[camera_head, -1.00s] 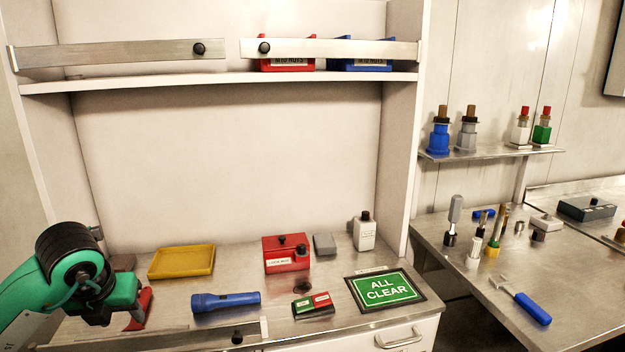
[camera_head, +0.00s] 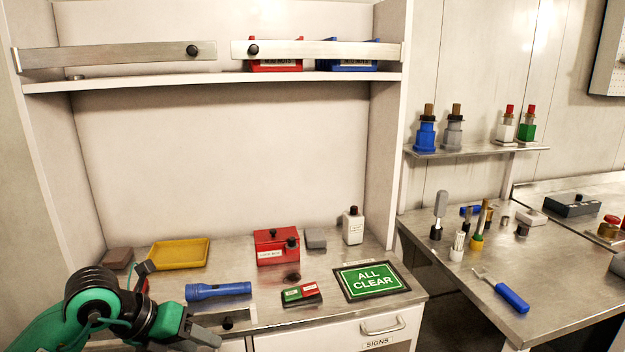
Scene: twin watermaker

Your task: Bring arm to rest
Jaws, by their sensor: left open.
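My left arm, green and black, comes in at the lower left of the head view. Its gripper (camera_head: 203,335) is low in front of the bench's front edge, with grey fingers pointing right and down. It holds nothing that I can see, and its jaws stand open. It is apart from the blue flashlight (camera_head: 218,291) lying on the bench behind it.
On the bench are a yellow tray (camera_head: 180,253), a red box (camera_head: 277,246), a white bottle (camera_head: 353,226), a red-green switch block (camera_head: 301,294) and an ALL CLEAR sign (camera_head: 371,281). A side table (camera_head: 560,285) holds tools.

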